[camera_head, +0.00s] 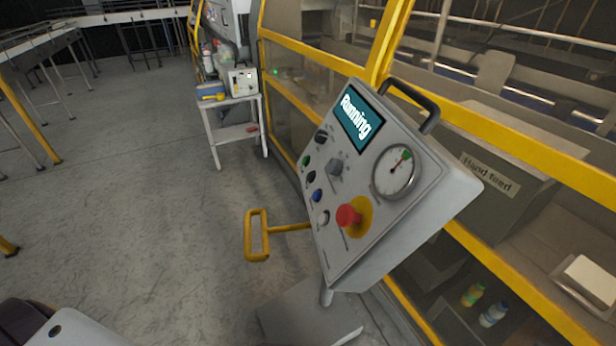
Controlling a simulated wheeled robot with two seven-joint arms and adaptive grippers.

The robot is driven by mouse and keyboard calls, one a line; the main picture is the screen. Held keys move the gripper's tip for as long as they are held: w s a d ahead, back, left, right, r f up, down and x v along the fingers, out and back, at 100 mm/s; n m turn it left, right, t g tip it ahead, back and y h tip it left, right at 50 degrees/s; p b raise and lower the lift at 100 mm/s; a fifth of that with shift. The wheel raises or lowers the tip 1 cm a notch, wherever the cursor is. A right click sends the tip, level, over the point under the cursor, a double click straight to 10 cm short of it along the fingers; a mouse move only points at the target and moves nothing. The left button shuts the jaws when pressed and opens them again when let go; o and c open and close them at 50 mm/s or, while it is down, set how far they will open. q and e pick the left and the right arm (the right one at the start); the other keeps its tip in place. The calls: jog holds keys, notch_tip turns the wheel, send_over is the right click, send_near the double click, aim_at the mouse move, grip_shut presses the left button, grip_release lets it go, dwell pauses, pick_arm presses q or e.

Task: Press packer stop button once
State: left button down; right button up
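The packer's control panel (370,215) stands tilted at the right of centre on a post. Its screen (361,117) reads "Running". A red mushroom button (347,216) on a yellow base sits low on the panel. Several small controls run down its left side: a green button (306,160), a black button (311,176), a blue button (317,195) and a white button (323,217). Their labels are too small to read, so I cannot tell which is the stop button. Neither of my grippers is in view.
A round gauge (396,171) and a black handle (411,104) are on the panel. A yellow bar loop (257,236) sticks out left of it. A small cart (236,118) stands behind. Yellow guard rails (540,142) close off the right.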

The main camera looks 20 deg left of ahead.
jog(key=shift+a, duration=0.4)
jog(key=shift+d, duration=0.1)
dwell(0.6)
